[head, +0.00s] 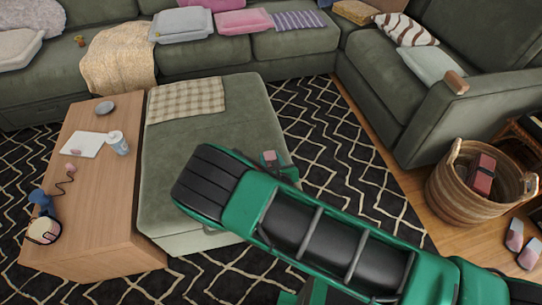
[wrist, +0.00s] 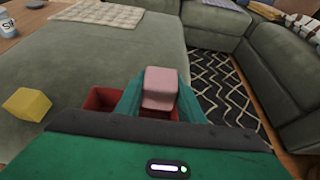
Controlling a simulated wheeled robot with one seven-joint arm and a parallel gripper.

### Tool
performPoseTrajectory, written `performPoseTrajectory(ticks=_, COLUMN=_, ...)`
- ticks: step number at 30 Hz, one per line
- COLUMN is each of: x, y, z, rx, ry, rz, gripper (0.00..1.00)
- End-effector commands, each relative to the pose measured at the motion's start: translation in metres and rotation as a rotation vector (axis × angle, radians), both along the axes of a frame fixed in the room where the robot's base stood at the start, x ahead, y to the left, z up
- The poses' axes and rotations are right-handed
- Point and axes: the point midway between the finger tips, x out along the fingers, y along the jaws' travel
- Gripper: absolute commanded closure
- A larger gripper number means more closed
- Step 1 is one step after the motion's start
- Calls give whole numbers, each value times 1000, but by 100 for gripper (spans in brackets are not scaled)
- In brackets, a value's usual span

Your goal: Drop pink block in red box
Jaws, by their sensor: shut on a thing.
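The pink block (wrist: 160,88) is held between the green fingertips of my gripper (wrist: 160,100) in the wrist view. In the head view the pink block (head: 268,157) shows just past my arm, over the ottoman (head: 215,135). The red box (wrist: 102,98) sits on the ottoman. Its rim shows to the left of the fingers and between them, so the block appears above or near it. The fingers hide much of the box, and the exact height gap cannot be told. My arm hides the box in the head view.
A yellow block (wrist: 27,104) lies on the ottoman left of the box. A wooden table (head: 95,190) with a cup (head: 118,143) stands at left. A folded checked cloth (head: 187,100) lies on the ottoman's far end. A wicker basket (head: 450,187) is at right.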

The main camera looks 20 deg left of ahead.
Motion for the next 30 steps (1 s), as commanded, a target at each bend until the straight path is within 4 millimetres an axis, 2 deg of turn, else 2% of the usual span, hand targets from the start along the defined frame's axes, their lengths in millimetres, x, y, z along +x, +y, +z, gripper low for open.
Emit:
performPoseTrajectory(ticks=21, x=0, y=0, z=-37, rx=1, ry=0, rz=0, gripper=87)
performPoseTrajectory(ticks=30, x=0, y=0, z=-45, rx=2, ry=1, rz=-1, gripper=87)
